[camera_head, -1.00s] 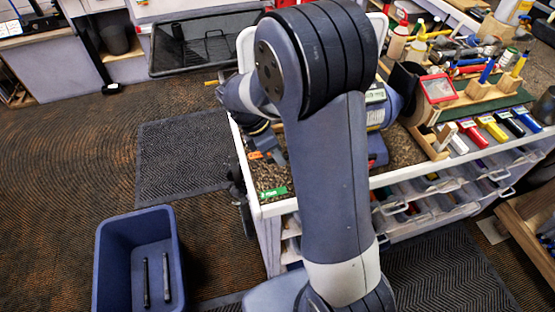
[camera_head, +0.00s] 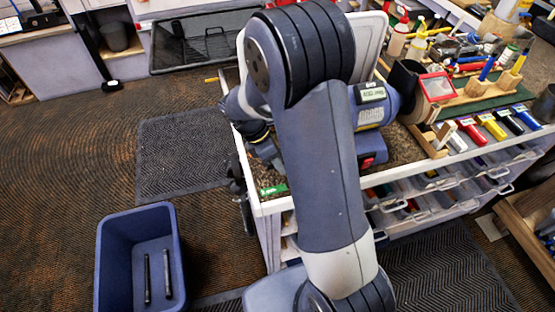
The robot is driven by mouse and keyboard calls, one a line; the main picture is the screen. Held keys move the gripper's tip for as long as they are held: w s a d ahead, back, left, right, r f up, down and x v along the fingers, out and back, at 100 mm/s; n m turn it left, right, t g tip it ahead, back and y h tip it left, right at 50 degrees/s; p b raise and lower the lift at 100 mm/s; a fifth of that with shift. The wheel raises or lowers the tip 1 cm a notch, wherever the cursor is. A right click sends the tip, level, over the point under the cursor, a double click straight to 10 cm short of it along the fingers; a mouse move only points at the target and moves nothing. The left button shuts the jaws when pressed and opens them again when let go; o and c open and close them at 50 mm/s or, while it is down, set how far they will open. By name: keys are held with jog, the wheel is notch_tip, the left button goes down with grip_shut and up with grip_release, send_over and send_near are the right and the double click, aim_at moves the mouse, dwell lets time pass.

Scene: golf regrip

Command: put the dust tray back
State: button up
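A pale, light-rimmed panel or tray (camera_head: 372,45) shows behind my arm at the top of the bench. My arm covers most of it, so I cannot tell whether it is the dust tray or whether anything holds it. My arm runs up the middle of the picture and bends over the bench. My wrist is partly visible at the left bench edge. My gripper's fingertips are hidden behind the arm, so its opening and any contact do not show.
The bench (camera_head: 407,148) holds a blue-grey machine (camera_head: 372,112), tools and a row of coloured blocks (camera_head: 490,126). A black mesh tray (camera_head: 205,62) stands at the back left. A blue bin (camera_head: 112,255) with two dark rods stands on the floor.

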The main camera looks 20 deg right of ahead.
jog(key=shift+r, duration=0.1)
jog(key=b+v, duration=0.1)
jog(key=v, duration=1.1)
jog(key=p+x, duration=0.1)
jog(key=x, duration=1.1)
jog(key=shift+w+r, duration=0.1)
jog(key=shift+r, duration=0.2)
jog(key=shift+r+b, duration=0.4)
jog(key=shift+r, duration=1)
jog(key=shift+f, duration=0.1)
